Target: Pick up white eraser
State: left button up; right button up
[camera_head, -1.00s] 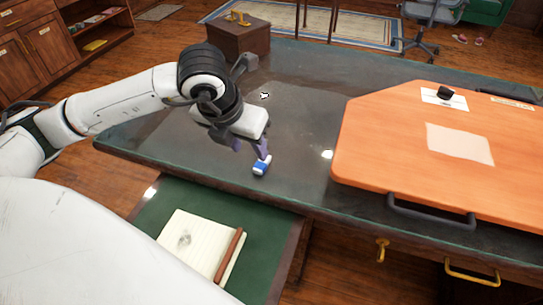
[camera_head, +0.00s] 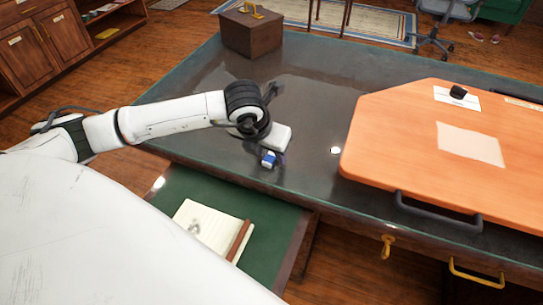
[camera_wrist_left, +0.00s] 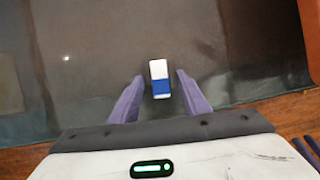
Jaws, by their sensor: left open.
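The white eraser with a blue sleeve (camera_head: 268,160) lies on the dark desk top (camera_head: 307,172) near its front edge. In the left wrist view the eraser (camera_wrist_left: 159,79) sits between the two purple fingers, its blue end toward the palm and its white end beyond the fingertips. My left gripper (camera_head: 274,160) is over it in the head view, its fingers mostly hidden. In the left wrist view my left gripper (camera_wrist_left: 159,80) is open, with a gap on each side of the eraser.
A large orange board (camera_head: 410,140) with a grey handle covers the right of the desk. A brown box (camera_head: 251,35) stands at the far left end. A notepad (camera_head: 207,232) lies on a green pull-out surface (camera_head: 262,262) below the desk edge. Desk around the eraser is clear.

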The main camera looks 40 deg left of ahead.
aim_at(270, 158)
pick_arm(q)
jog(key=shift+c, duration=0.2)
grip_shut()
notch_tip(270, 158, up, 10)
dwell(0.4)
